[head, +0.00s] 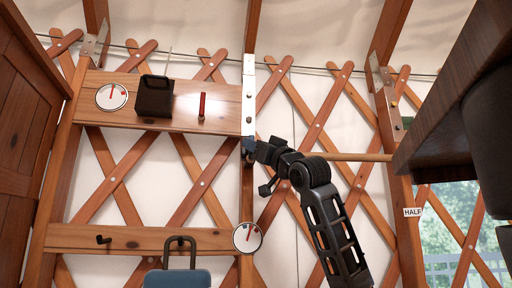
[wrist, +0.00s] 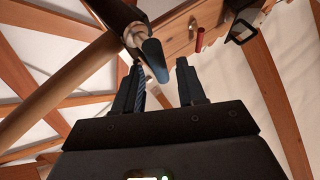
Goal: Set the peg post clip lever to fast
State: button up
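In the wrist view, a dark lever (wrist: 150,50) with a blue end runs down from a round metal pivot (wrist: 137,34). Its blue end lies between or just beyond the tips of my gripper (wrist: 160,66). The two fingers are apart, with a gap on both sides of the lever; I cannot tell whether either touches it. In the head view, my gripper (head: 252,147) is at the middle wooden post, just below a pale metal strip with pegs (head: 249,95). A small blue patch shows there, but my gripper hides most of the lever. No "fast" mark is readable.
A wooden rod (head: 355,157) runs right from the post. A "HALF" label (head: 412,212) is on the right post. The upper board bears a dial (head: 111,97), a black box (head: 154,97) and a red peg (head: 202,106). A second dial (head: 247,238) and a blue bag (head: 178,279) are below.

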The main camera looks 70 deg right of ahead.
jog(key=shift+f, duration=0.1)
jog(key=b+v, duration=0.2)
jog(key=v, duration=0.5)
jog(key=shift+s+a+f, duration=0.15)
jog(key=shift+s, duration=0.15)
dwell(0.4)
